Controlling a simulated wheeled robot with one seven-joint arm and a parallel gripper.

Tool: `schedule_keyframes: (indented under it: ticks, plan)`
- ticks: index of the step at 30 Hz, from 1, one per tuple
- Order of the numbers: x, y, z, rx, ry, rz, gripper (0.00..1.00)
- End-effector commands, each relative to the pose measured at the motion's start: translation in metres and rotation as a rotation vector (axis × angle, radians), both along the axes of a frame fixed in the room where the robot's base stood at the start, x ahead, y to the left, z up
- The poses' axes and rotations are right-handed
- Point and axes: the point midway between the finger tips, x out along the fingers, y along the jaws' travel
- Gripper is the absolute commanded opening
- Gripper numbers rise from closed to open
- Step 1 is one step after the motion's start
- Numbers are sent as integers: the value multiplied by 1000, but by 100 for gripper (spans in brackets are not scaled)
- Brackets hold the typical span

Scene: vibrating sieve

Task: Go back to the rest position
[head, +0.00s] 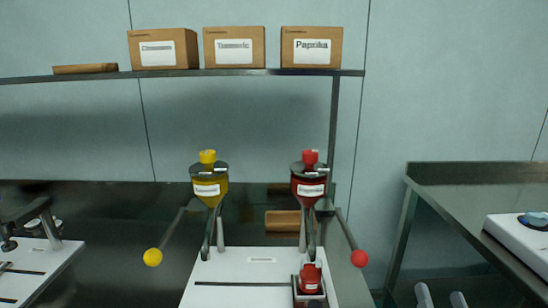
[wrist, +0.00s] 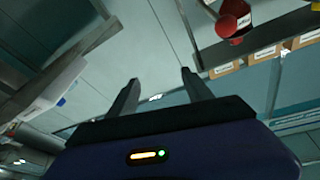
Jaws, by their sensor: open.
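My gripper (wrist: 160,76) shows in the wrist view with its two dark fingers spread apart. Nothing is between them; a pale wall panel shows behind. The gripper is clear of every object. I cannot make it out for sure in the head view. The wrist view is tilted and looks toward the wall, the shelf boxes (wrist: 266,54) and a red container (wrist: 234,22) at the upper right.
A yellow hopper (head: 208,190) and a red hopper (head: 310,188) with ball-ended levers stand over a white board (head: 240,270). A small red jar (head: 310,278) sits below the red hopper. Boxes (head: 234,48) line the shelf (head: 230,73). A steel table (head: 460,175) stands right.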

Motion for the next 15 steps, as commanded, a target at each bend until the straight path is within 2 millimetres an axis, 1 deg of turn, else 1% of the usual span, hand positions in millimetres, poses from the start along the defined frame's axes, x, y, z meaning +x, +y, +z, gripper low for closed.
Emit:
schedule_keyframes:
  ticks: [1, 6, 10, 15]
  plan:
    - [-20, 7, -7, -7, 17, -10, 59]
    - [-81, 25, -23, -47, 56, -35, 59]
    - [-127, 39, -28, -86, 94, -37, 59]
    - [-186, 58, -29, -144, 158, -17, 59]
